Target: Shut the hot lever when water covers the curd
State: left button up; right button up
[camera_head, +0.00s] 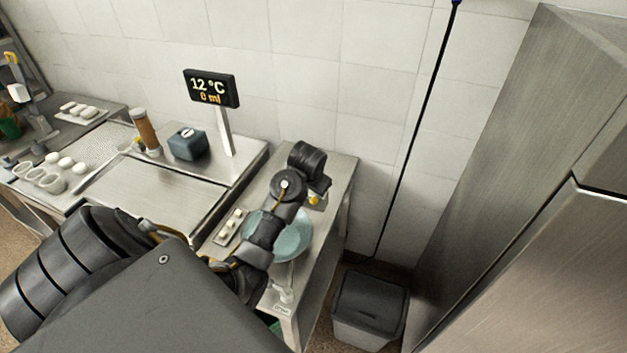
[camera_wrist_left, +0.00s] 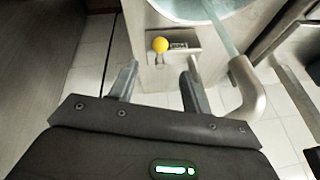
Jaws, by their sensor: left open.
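A yellow knob (camera_wrist_left: 160,45) sits on a small plate with a dark label beside a pale blue-green bowl (camera_wrist_left: 198,8); the lettering is too small to read. In the head view, the knob (camera_head: 314,200) shows just right of my left wrist, and the bowl (camera_head: 291,245) is partly hidden by my arm. I cannot make out curd or water in it. My left gripper (camera_wrist_left: 160,82) is open and empty, its fingertips apart on either side below the knob, not touching it. A display (camera_head: 211,88) reads 12 °C and a small ml figure, possibly 0 or 6.
A small tray of white pieces (camera_head: 231,227) lies left of the bowl. A bent metal pipe (camera_wrist_left: 248,92) stands right of my left gripper. A grey bin (camera_head: 370,305) stands on the floor. Another counter holds a dark blue box (camera_head: 187,145) and a brown-white cylinder (camera_head: 146,130).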

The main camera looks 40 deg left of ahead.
aim_at(314, 198)
pick_arm(q)
jog(key=x, duration=1)
pick_arm(e)
jog(key=shift+s+d, duration=0.1)
jog(key=shift+d, duration=0.3)
pick_arm(q)
jog(key=shift+c, duration=0.5)
jog(key=c, duration=0.7)
jog(key=shift+d, duration=0.1)
jog(key=shift+c, duration=0.9)
pick_arm(e)
jog(key=shift+a, duration=0.3)
